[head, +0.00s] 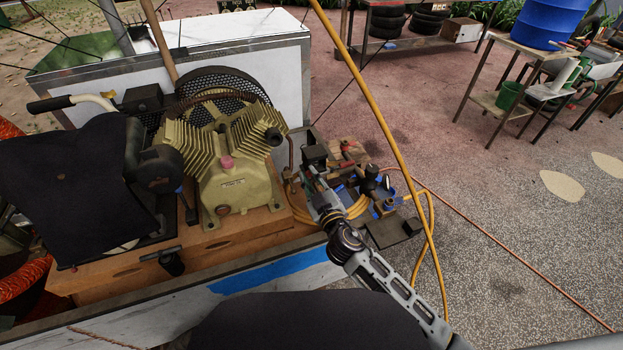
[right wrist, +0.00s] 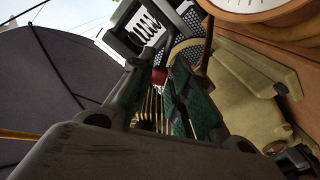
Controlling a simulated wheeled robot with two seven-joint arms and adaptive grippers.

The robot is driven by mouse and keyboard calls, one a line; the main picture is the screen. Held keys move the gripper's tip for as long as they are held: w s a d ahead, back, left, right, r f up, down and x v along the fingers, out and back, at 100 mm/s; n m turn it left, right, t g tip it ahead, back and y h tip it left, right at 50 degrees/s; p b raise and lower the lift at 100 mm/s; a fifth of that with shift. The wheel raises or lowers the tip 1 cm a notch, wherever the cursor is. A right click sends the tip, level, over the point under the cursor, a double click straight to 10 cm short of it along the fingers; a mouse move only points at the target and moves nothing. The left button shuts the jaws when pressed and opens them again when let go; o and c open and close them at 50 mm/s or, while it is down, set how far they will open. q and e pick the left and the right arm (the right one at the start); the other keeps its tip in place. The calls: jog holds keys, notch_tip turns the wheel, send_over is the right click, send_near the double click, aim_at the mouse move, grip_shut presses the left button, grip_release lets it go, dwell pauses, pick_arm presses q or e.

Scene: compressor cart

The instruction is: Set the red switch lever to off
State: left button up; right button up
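My right gripper (head: 312,180) reaches in beside the compressor's right side, close to a small dark box (head: 313,153). In the right wrist view, the two green-padded fingers of my right gripper (right wrist: 158,88) stand apart with a gap between them. A small red knob (right wrist: 160,75), which looks like the end of the switch lever, shows near the fingertips, below a grey slotted box (right wrist: 147,24). I cannot tell whether a finger touches it. The lever is not clear in the head view, and its setting cannot be read. My left gripper is not in view.
The olive compressor (head: 235,185) stands on a wooden base left of my right gripper. A yellow hose (head: 382,110) passes close by on the right. Tools and fittings crowd the blue tray (head: 385,200). A white dial gauge (right wrist: 262,10) is near the fingers. Open floor lies right.

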grip_shut()
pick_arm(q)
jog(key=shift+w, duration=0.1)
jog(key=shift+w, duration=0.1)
pick_arm(e)
jog(key=shift+a+f+n, duration=0.1)
jog(key=shift+a+n, duration=0.05)
jog(key=shift+n, duration=0.25)
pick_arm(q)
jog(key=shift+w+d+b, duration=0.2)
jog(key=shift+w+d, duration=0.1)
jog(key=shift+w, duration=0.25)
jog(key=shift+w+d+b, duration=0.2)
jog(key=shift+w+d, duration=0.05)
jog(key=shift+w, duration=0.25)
pick_arm(e)
jog(key=shift+s+a+f+n, duration=0.1)
jog(key=shift+a+f+n, duration=0.15)
jog(key=shift+n, duration=0.6)
jog(key=shift+s+a+f+n, duration=0.1)
jog(key=shift+a+f+n, duration=0.1)
jog(key=shift+n, duration=0.65)
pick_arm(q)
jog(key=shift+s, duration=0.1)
pick_arm(e)
jog(key=o, duration=0.5)
grip_release()
